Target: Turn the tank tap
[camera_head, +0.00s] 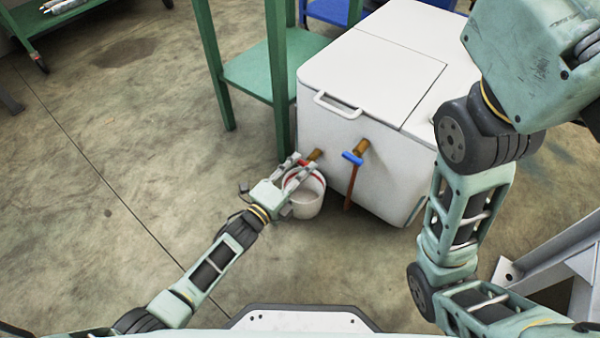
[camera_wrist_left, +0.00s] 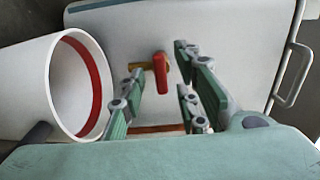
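The white tank (camera_head: 330,140) stands right of centre in the head view. Its left tap has a brass body (camera_head: 315,155) and a red handle (camera_wrist_left: 161,72). My left gripper (camera_head: 302,168) is at this tap, with its fingers open and apart. In the left wrist view, the red handle shows in the gap between the fingers (camera_wrist_left: 165,95); I see no finger closed on it. A second tap with a blue handle (camera_head: 352,158) is on the same tank face, further right. My right gripper is out of view.
A white bucket (camera_head: 308,200) with a red inner band stands below the left tap, close to my left gripper. A red-brown pipe (camera_head: 351,187) hangs below the blue-handled tap. A green rack (camera_head: 262,75) stands left of the tank. The floor at left is clear.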

